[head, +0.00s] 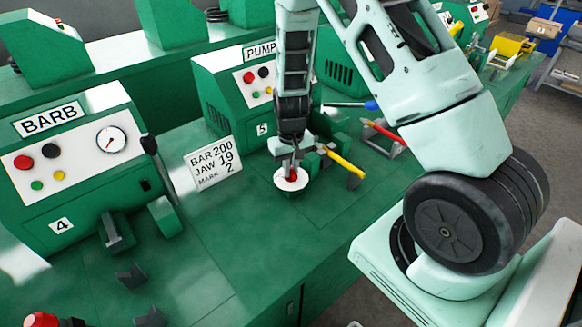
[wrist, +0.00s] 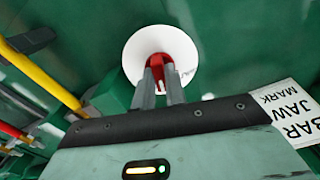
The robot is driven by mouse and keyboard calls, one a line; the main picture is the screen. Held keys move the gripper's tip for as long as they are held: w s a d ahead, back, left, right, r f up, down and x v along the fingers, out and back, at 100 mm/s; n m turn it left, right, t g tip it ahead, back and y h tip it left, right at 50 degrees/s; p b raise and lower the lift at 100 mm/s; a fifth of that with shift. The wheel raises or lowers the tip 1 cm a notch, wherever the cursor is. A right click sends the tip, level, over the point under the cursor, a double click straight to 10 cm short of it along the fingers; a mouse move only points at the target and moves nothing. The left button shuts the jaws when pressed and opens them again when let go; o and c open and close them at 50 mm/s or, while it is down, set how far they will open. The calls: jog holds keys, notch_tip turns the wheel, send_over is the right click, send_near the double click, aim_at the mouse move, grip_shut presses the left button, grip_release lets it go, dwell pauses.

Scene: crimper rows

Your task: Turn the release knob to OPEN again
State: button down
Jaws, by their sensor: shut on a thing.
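The release knob (wrist: 158,62) is red and stands in the middle of a round white dial plate (wrist: 184,50). In the head view the knob (head: 292,178) shows only in part under my gripper, with the white plate (head: 283,184) around it on the green bench. My gripper (wrist: 160,84) points down and is shut on the red knob, one finger on each side. A small white mark shows on the knob between the fingers. I cannot read any OPEN lettering on the plate.
A sign (head: 213,163) reading BAR 200, JAW 19, MARK 2 stands left of the plate. A yellow-handled tool (head: 346,166) lies close at right, with a red-handled one (head: 384,132) beyond. The PUMP unit (head: 240,85) stands behind; the BARB unit (head: 70,165) is at left.

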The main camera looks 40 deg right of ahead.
jog(key=m, duration=0.5)
jog(key=shift+m, duration=0.4)
jog(key=shift+w, duration=0.1)
dwell(0.3)
jog(key=c, duration=1.4)
grip_release()
jog(key=shift+c, duration=0.2)
jog(key=shift+r, duration=0.1)
notch_tip(320, 180, up, 17)
jog(key=shift+r, duration=0.15)
